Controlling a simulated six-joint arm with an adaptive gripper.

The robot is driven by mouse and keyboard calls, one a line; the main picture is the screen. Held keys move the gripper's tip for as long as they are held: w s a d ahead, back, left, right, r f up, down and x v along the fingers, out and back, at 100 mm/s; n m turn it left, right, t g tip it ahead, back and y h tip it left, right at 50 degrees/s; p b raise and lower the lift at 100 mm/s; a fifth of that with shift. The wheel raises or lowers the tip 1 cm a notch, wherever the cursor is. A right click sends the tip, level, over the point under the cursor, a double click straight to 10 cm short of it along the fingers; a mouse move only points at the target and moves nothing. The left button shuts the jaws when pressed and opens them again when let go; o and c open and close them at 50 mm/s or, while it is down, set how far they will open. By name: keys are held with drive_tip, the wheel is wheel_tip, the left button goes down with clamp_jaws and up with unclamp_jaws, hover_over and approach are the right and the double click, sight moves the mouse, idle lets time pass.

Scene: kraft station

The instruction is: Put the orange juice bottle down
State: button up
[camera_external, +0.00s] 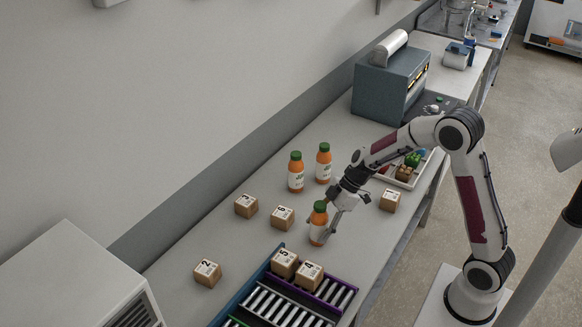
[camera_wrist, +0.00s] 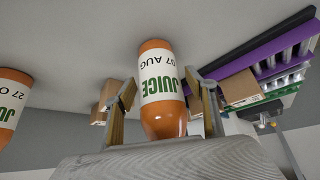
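An orange juice bottle (camera_external: 317,229) with a white label and green cap is upright in the external view, at the near end of my arm. My gripper (camera_external: 332,208) has its fingers on both sides of this bottle. In the wrist view the bottle (camera_wrist: 160,88) fills the middle, label reading JUICE, 07 AUG. The bottle's base is at or just above the table; I cannot tell which. Its cap is hidden in the wrist view.
Two similar juice bottles (camera_external: 296,172) (camera_external: 323,163) stand behind. Numbered boxes (camera_external: 246,206) (camera_external: 282,217) (camera_external: 207,272) (camera_external: 389,200) are scattered on the table (camera_external: 225,238). A roller rack (camera_external: 290,302) holding two boxes is in front. A tray (camera_external: 423,165) of small items lies beyond my gripper.

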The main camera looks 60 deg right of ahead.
drive_tip(key=v, duration=1.2)
drive_tip(key=shift+r, duration=0.15)
idle(0.7)
drive_tip(key=s+a+r+m+h, duration=0.1)
drive_tip(key=s+r+m, duration=0.1)
drive_tip(key=s, duration=0.6)
drive_tip(key=s+a+r+m+t+h, duration=0.1)
drive_tip(key=s+r+m+h, duration=0.1)
drive_tip(key=s+m, duration=0.3)
drive_tip(key=s+a+r+m+h, duration=0.1)
drive_tip(key=s+r+m+h, duration=0.1)
drive_tip(key=s, duration=1)
drive_tip(key=shift+s+r+m+t, duration=0.15)
drive_tip(key=shift+s+m+t, duration=0.2)
drive_tip(key=shift+m, duration=0.55)
drive_tip(key=shift+o, duration=0.4)
drive_tip(key=shift+w+a, duration=0.1)
